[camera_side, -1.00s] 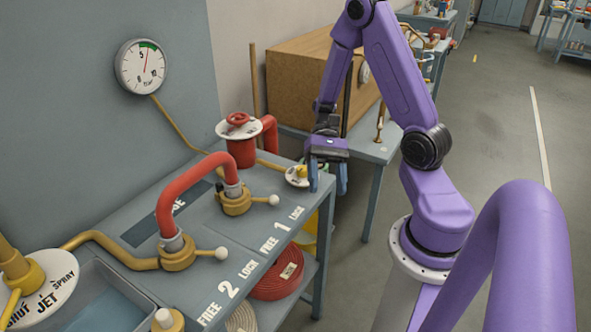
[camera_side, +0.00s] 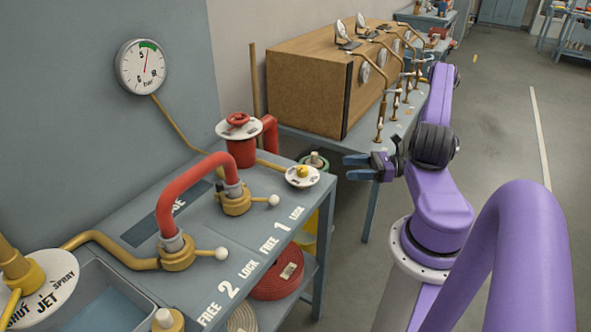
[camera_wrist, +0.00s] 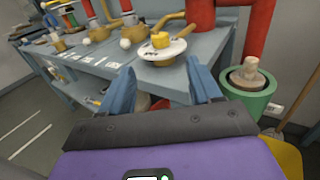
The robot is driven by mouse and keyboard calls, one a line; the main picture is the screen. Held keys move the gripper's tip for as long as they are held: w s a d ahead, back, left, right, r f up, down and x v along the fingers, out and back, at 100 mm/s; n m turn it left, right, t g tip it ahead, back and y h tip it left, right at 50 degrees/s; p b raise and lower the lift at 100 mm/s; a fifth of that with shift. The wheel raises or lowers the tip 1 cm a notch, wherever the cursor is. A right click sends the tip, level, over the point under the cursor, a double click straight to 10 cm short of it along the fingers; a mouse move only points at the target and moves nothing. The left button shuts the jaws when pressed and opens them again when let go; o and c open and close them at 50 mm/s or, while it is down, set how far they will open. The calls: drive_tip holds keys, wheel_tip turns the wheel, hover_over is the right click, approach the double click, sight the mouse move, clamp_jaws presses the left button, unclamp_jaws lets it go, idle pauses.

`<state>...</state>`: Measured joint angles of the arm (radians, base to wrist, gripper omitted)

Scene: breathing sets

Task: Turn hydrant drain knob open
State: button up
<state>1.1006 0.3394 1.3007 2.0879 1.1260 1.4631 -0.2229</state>
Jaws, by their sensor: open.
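The drain knob (camera_side: 302,171) is a small yellow knob on a round white lettered plate (camera_side: 293,181), at the right end of the grey bench. The wrist view shows the knob (camera_wrist: 160,40) just beyond and between my fingers, on its plate (camera_wrist: 176,52). The plate's lettering is too small to read. My gripper (camera_side: 352,168) is open and empty, to the right of the knob and apart from it. Its two blue fingers point left, toward the bench end. The wrist view shows both fingertips (camera_wrist: 161,80), with a wide gap between them.
A red hydrant with a red handwheel (camera_side: 238,119) stands behind the knob. A green cylinder (camera_wrist: 250,96) stands beside the bench end, close to my right finger in the wrist view. Brass valves (camera_side: 235,203) and a red hose share the bench. A wooden box (camera_side: 310,85) stands behind.

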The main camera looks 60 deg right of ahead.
sight(296, 176)
drive_tip(key=x, duration=1.7)
drive_tip(key=shift+w+a, duration=0.1)
drive_tip(key=shift+w, duration=0.05)
drive_tip(key=c, duration=1)
drive_tip(key=shift+o, duration=0.2)
